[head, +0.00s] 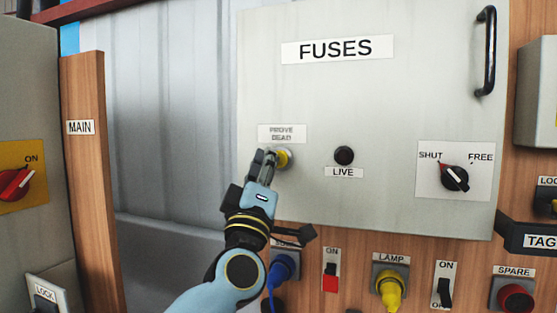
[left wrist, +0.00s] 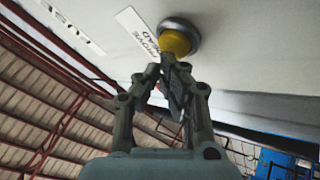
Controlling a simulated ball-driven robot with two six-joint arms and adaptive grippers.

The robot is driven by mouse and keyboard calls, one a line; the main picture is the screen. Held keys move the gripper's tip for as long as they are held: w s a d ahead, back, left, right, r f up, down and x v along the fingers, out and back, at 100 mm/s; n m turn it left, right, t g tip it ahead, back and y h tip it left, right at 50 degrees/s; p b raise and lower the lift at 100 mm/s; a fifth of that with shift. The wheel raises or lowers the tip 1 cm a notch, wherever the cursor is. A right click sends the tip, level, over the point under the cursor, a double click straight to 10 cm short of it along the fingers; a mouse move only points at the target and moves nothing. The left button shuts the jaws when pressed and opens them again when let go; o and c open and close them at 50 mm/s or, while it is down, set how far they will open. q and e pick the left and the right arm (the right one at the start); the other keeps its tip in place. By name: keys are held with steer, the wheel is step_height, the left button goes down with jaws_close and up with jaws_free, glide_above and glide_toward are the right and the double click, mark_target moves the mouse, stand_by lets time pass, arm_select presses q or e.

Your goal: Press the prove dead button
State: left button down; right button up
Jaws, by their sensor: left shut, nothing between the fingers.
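The prove dead button (head: 284,157) is a yellow button in a silver ring on the pale grey fuses panel, just below its "PROVE DEAD" label (head: 282,133). My left gripper (head: 266,154) is shut and empty, with its tips at the button's left side, partly covering it. In the left wrist view the yellow button (left wrist: 174,42) sits just beyond the closed fingertips (left wrist: 168,57). The tips look at or very near its face; I cannot tell whether they touch or whether the button is pushed in. My right gripper is not in view.
A dark live lamp (head: 344,156) is right of the button. A shut/free rotary knob (head: 455,178) and black door handle (head: 486,50) are further right.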

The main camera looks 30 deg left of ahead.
arm_select(q)
steer(key=shift+w+a, duration=0.15)
steer(key=shift+w, duration=0.3)
stand_by(0.6)
steer(key=shift+s, duration=0.15)
steer(key=shift+s+d, duration=0.25)
steer(key=shift+s, duration=0.45)
steer(key=shift+s+d+p, duration=0.15)
steer(key=shift+s+d, duration=0.05)
steer(key=shift+s, duration=0.6)
steer(key=shift+s+d+p, duration=0.2)
steer(key=shift+s, duration=0.65)
steer(key=shift+s+d+p, duration=0.15)
steer(key=shift+s+d, duration=0.05)
steer(key=shift+s, duration=0.6)
